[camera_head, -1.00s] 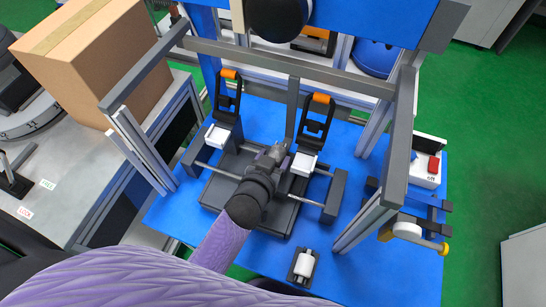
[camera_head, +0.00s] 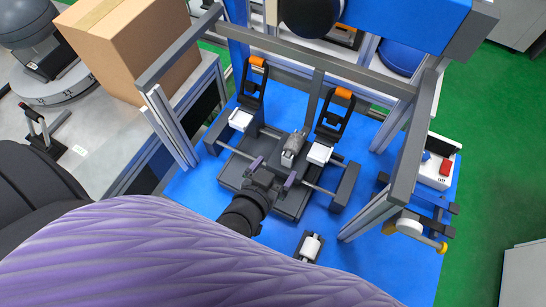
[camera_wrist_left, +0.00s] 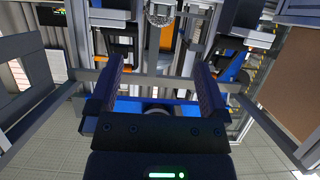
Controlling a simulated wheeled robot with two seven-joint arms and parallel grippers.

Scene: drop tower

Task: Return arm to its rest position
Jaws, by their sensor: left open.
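My left gripper (camera_head: 273,172) is over the near part of the dark drop-tower base plate (camera_head: 232,172). Its two purple-lined fingers are apart with nothing between them. In the left wrist view the open fingers (camera_wrist_left: 159,75) frame the tower's structure. A small grey metallic part (camera_head: 292,147) is on the base plate just beyond the fingertips, between two white blocks. My left arm's purple-covered link fills the bottom of the head view. My right gripper is not in view.
The grey frame posts (camera_head: 415,130) and crossbar surround the base plate. Black clamps with orange tips (camera_head: 257,62) stand at the back. A box with a red button (camera_head: 446,167) is on the right, a cardboard box (camera_head: 125,45) at upper left. A white cylinder (camera_head: 310,247) is in front.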

